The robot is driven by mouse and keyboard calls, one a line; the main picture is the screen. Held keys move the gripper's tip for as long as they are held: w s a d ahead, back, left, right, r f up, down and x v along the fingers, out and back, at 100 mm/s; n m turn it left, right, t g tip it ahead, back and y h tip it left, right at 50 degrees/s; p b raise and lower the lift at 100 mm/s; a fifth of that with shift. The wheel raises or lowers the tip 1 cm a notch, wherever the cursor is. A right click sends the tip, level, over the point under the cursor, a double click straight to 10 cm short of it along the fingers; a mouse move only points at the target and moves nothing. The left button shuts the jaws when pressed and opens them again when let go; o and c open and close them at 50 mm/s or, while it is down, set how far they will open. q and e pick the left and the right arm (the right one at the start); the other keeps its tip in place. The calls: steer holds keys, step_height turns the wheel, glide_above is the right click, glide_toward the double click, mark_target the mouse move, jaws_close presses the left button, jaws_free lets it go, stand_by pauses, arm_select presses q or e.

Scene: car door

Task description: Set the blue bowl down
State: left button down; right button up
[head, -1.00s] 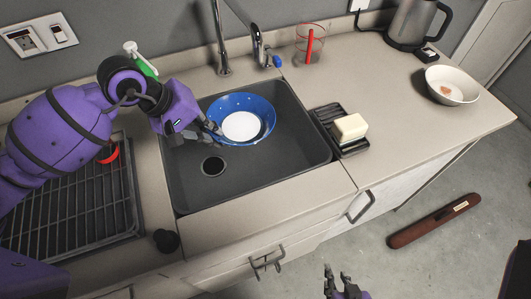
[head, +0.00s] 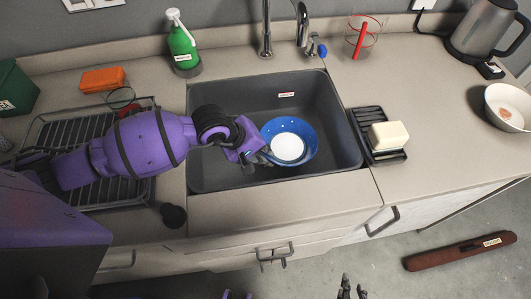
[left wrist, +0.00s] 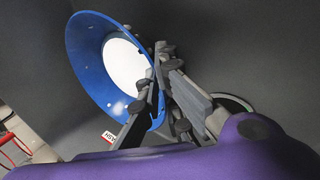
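The blue bowl (head: 309,137), with a white round inside bottom, is within the grey sink (head: 225,97), right of its middle. My left gripper (head: 268,157) reaches in from the left and is shut on the bowl's near-left rim. In the left wrist view the bowl (left wrist: 88,62) looks tilted, with the fingers (left wrist: 160,85) on either side of its rim. I cannot tell whether the bowl touches the sink floor. My right gripper (head: 352,288) is at the bottom edge of the head view, empty, fingers apart.
A soap dish (head: 372,150) with a soap bar (head: 388,136) stands right of the sink. The faucet (head: 265,35) and a green bottle (head: 183,45) are behind. A drying rack (head: 130,180) is at left. A white bowl (head: 508,108) and a kettle (head: 485,30) stand at right.

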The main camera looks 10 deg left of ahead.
arm_select(q)
steer(key=shift+f, duration=0.6)
steer(key=shift+f, duration=0.15)
steer(key=c, duration=2)
jaws_free()
steer(key=shift+r, duration=0.35)
steer(key=v, duration=1.1)
steer(key=shift+s+a+r, duration=0.15)
steer(key=shift+r, duration=0.1)
